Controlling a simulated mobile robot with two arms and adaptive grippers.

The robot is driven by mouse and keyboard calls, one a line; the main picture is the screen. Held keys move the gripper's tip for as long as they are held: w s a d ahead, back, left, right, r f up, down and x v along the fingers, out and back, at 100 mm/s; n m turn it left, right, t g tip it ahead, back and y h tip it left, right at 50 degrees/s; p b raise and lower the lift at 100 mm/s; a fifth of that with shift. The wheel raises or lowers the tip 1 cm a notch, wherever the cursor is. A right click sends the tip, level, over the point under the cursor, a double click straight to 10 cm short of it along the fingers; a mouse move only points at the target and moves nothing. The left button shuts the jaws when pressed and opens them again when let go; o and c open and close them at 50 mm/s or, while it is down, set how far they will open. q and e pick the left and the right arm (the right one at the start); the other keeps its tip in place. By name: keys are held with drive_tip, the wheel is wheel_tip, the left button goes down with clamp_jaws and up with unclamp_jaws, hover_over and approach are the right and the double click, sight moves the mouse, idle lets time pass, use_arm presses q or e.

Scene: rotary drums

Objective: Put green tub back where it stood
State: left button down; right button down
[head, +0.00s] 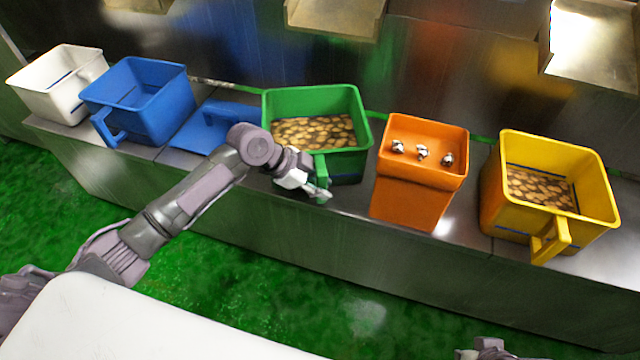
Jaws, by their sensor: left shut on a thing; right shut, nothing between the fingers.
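The green tub (347,167) is in the middle of the head view, upright, with brown and yellow rounded pieces (315,131) inside. It is at the steel bench (465,205), between a blue flat piece and the orange tub. I cannot tell whether its base touches the bench. My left gripper (318,190) is shut on the green tub's handle at its near side, hiding part of it. My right gripper (485,352) only just shows at the bottom edge, shut and empty, far from the tub.
White (50,92) and blue (150,110) tubs stand at the left, then the blue flat piece (205,130). The orange tub (412,195) bears three small metallic pieces; the yellow tub (500,210) holds brown pieces. Steel chutes (590,45) hang above. Green floor (260,290) lies in front.

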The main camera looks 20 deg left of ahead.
use_arm(q)
drive_tip(key=shift+f, duration=0.3)
drive_tip(key=c, duration=0.9)
unclamp_jaws()
drive_tip(key=shift+w+f, duration=0.1)
